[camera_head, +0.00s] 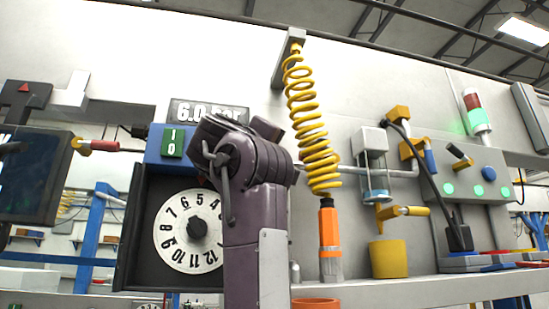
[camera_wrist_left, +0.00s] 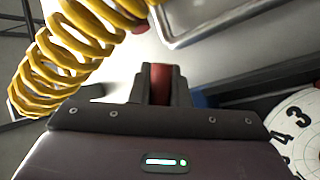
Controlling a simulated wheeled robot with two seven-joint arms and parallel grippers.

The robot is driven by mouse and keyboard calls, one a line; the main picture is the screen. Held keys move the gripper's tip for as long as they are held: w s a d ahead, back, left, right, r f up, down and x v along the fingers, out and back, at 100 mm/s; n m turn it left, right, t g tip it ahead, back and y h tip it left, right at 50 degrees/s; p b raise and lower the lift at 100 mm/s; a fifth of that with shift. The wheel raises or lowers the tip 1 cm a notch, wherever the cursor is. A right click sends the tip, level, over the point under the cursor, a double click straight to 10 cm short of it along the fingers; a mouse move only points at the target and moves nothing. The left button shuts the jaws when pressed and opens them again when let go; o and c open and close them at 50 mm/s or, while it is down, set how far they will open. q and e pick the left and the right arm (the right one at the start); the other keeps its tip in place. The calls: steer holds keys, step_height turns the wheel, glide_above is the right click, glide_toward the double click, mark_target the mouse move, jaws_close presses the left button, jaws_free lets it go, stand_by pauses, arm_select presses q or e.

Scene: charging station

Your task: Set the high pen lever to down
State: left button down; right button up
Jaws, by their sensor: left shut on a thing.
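My left gripper (camera_wrist_left: 160,85) is shut on a red piece (camera_wrist_left: 160,72) in the left wrist view. Only a short part of the red piece shows between the dark fingers, so I cannot tell whether it is the high pen lever. In the head view my purple left arm rises in front of the dial, and its wrist hides the fingers and what they hold. A red-ended handle (camera_head: 97,145) sticks out on a dark rod at the left, apart from my arm. My right gripper is not in view.
A yellow coiled hose (camera_head: 312,130) hangs close to the right of my wrist, with an orange tool (camera_head: 329,240) below. A black box with a white numbered dial (camera_head: 180,247) stands to the left. A yellow cup (camera_head: 388,258) stands on the shelf at right.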

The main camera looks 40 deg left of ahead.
arm_select(q)
steer(key=shift+a+f+m+g+h+b, duration=0.1)
steer(key=shift+f+m+g+h+b, duration=0.25)
steer(key=shift+m, duration=0.4)
steer(key=shift+a+f+m+g+h+b, duration=0.1)
steer(key=shift+f+m+g+h+b, duration=0.1)
steer(key=shift+f+m+g+h, duration=0.4)
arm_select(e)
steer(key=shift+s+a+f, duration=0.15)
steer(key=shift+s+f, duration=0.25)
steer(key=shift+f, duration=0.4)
arm_select(q)
steer(key=shift+r+y, duration=0.25)
steer(key=c, duration=1.4)
jaws_free()
steer(key=shift+o, duration=0.2)
steer(key=shift+d, duration=0.1)
steer(key=shift+r+t, duration=0.15)
steer(key=shift+t, duration=0.1)
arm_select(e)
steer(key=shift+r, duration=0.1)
